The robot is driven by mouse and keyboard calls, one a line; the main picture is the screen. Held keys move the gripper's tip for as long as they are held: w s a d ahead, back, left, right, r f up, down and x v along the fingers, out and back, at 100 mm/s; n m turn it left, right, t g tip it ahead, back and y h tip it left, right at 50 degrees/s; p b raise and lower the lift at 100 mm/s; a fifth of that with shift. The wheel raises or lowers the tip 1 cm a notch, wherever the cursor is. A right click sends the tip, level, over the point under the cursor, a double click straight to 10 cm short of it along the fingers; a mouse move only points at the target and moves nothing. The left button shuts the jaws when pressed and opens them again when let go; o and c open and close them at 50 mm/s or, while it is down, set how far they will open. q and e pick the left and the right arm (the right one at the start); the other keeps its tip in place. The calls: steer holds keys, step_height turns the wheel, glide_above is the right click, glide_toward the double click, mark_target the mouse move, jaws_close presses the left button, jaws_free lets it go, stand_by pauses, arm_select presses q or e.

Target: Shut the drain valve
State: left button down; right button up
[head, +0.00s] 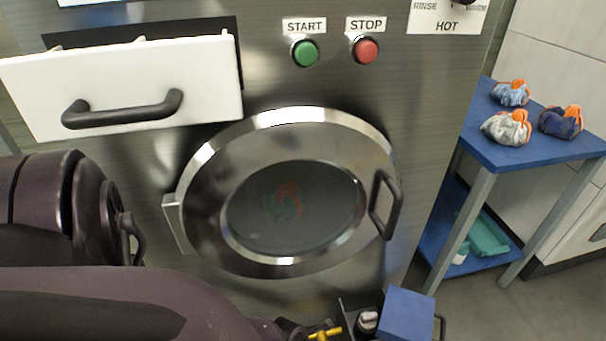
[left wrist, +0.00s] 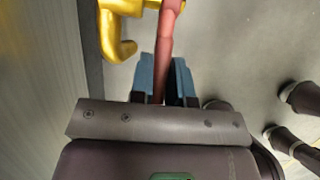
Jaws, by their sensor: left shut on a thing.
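The drain valve is yellow; a small part of it (head: 325,334) shows at the bottom edge of the head view, low on the machine front. In the left wrist view its yellow body (left wrist: 112,35) is at the top left. A red lever (left wrist: 170,30) runs down from the top between the blue-grey fingers of my left gripper (left wrist: 163,75). The gripper is shut on this lever. In the head view my left arm covers the lower left, and the lever is not visible. My right gripper is not in view.
The steel machine has a closed round door (head: 290,205), an open white drawer (head: 130,85), a green start button (head: 305,52) and a red stop button (head: 365,50). A blue box (head: 408,315) stands right of the valve. A blue table (head: 500,150) holds several bags.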

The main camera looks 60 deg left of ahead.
arm_select(q)
steer(key=shift+w+d+r+p, duration=0.1)
steer(key=shift+w+r+p, duration=0.3)
steer(key=shift+r, duration=0.1)
steer(key=shift+w+d+r+g+p, duration=0.15)
steer(key=shift+r+g+p, duration=0.1)
steer(key=shift+g+p, duration=0.4)
steer(key=shift+r+g+y+p, duration=0.15)
steer(key=shift+g+y+p, duration=0.3)
steer(key=shift+g, duration=0.3)
steer(key=shift+w+d+r+g+y, duration=0.15)
steer(key=shift+g+y, duration=0.2)
steer(key=shift+g, duration=0.45)
steer(key=shift+w+r+g, duration=0.15)
steer(key=shift+w+g, duration=0.05)
steer(key=shift+g, duration=0.2)
steer(key=shift+w+d+r+g+y+b, duration=0.1)
steer(key=shift+w+r+g+y+b, duration=0.05)
steer(key=shift+g+y+b, duration=0.25)
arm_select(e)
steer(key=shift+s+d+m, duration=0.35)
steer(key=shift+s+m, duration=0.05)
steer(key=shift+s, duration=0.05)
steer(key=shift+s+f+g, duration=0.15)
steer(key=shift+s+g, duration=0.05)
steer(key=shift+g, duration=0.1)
